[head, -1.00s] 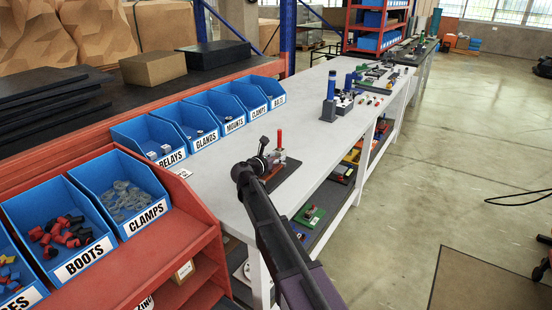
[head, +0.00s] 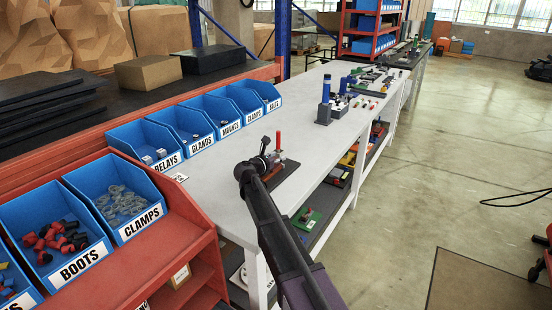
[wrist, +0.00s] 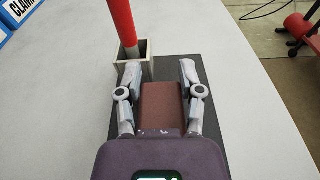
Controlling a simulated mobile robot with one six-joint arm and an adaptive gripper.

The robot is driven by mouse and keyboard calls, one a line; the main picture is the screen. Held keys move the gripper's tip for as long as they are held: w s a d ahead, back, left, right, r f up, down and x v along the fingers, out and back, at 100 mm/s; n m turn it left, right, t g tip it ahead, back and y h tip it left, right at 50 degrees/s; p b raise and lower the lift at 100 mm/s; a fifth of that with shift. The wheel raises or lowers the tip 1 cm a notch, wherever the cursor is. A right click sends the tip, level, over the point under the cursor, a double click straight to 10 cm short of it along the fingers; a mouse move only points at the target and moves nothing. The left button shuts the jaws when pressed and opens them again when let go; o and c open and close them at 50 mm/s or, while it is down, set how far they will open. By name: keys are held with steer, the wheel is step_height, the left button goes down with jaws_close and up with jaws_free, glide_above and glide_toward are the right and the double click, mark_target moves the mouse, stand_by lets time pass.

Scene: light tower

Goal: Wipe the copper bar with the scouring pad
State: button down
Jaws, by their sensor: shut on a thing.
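My gripper (wrist: 160,70) has its two grey fingers on either side of a reddish-brown pad (wrist: 162,106), which I take to be the scouring pad, and is shut on it. The pad is over a dark base plate (wrist: 212,90). In the head view my gripper (head: 260,163) is at the near end of the white bench, over the dark plate (head: 285,178). I cannot make out the copper bar; it may be hidden under the pad or gripper.
A red-handled upright (wrist: 121,20) rises from a square grey holder (wrist: 132,66) just beyond the fingers. Blue bins (head: 146,146) line the bench's left side. A blue-topped tower (head: 326,92) stands farther along. Bare white bench top (head: 235,195) lies around the plate.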

stand_by(0.5)
steer(key=shift+f+v, duration=0.15)
steer(key=shift+v, duration=0.7)
steer(key=shift+f+v, duration=0.1)
steer(key=shift+v, duration=0.75)
steer(key=shift+s, duration=0.1)
steer(key=shift+s, duration=0.1)
steer(key=shift+s+a+f, duration=0.1)
steer(key=shift+s+a, duration=0.4)
steer(key=shift+s, duration=0.2)
steer(key=shift+s+a+f, duration=0.1)
steer(key=shift+s+a, duration=0.4)
steer(key=shift+s, duration=0.2)
steer(key=shift+s, duration=0.1)
steer(key=shift+f+v, duration=0.15)
steer(key=shift+v, duration=0.7)
steer(key=shift+f+v, duration=0.1)
steer(key=shift+v, duration=0.75)
